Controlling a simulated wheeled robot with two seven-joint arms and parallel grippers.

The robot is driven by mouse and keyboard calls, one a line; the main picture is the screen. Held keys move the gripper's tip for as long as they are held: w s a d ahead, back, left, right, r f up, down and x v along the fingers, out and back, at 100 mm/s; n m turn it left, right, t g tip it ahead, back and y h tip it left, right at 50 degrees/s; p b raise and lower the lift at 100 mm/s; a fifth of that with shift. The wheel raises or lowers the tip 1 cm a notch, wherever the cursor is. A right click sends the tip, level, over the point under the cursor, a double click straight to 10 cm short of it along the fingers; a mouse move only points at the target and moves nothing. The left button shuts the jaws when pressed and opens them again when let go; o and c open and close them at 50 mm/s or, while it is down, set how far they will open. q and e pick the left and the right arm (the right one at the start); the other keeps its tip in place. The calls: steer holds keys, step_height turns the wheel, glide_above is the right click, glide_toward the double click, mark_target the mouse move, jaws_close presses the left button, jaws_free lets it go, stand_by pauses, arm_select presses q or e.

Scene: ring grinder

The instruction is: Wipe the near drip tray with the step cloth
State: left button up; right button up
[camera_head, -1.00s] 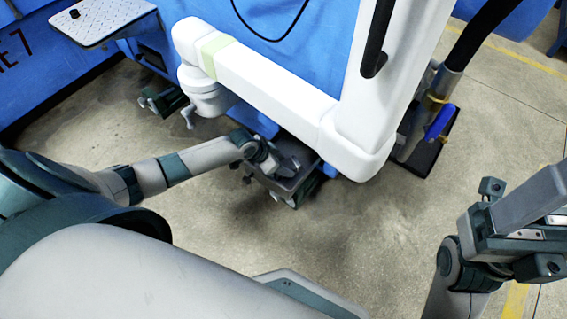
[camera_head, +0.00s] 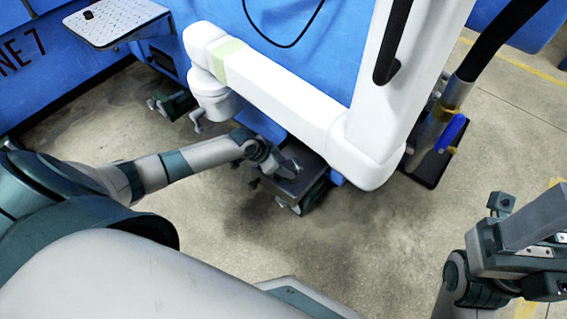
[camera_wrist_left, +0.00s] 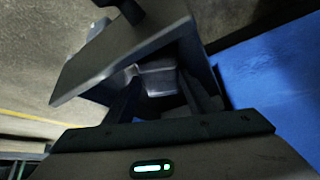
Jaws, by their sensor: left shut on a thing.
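The near drip tray (camera_head: 312,174) is a dark grey open box low to the floor, under the white machine arm. In the left wrist view its grey wall (camera_wrist_left: 85,72) fills the upper middle. My left gripper (camera_head: 284,168) is at the tray, its fingers (camera_wrist_left: 160,95) reaching inside. The fingers are shut on a pale grey folded piece, seemingly the step cloth (camera_wrist_left: 158,76). I cannot tell how much of it touches the tray floor. In the head view the cloth is hard to make out. My right gripper (camera_head: 525,240) is raised at the right edge, far from the tray; its opening is unclear.
The white machine arm (camera_head: 290,95) overhangs the tray's far side, against a blue machine body (camera_head: 325,60). A dark stand with a hose (camera_head: 432,150) is on the right. Another small green unit (camera_head: 172,103) is at the left. The concrete floor (camera_head: 230,220) nearby is clear.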

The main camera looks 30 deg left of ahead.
mark_target(292, 161)
arm_select(q)
steer(key=shift+w+d+f+b, duration=0.1)
steer(key=shift+w+b, duration=0.25)
steer(key=shift+w, duration=0.5)
steer(key=shift+w+d+f+b, duration=0.1)
steer(key=shift+w+b, duration=0.2)
steer(key=shift+w, duration=0.5)
steer(key=shift+r+p, duration=0.15)
steer(key=shift+p, duration=0.2)
steer(key=shift+s+r+p, duration=0.1)
steer(key=shift+s+p, duration=0.35)
steer(key=shift+s+a+p, duration=0.1)
steer(key=shift+s+p, duration=0.45)
steer(key=shift+s, duration=0.05)
steer(key=shift+s+a+p, duration=0.1)
steer(key=shift+s+p, duration=0.35)
steer(key=shift+s, duration=0.25)
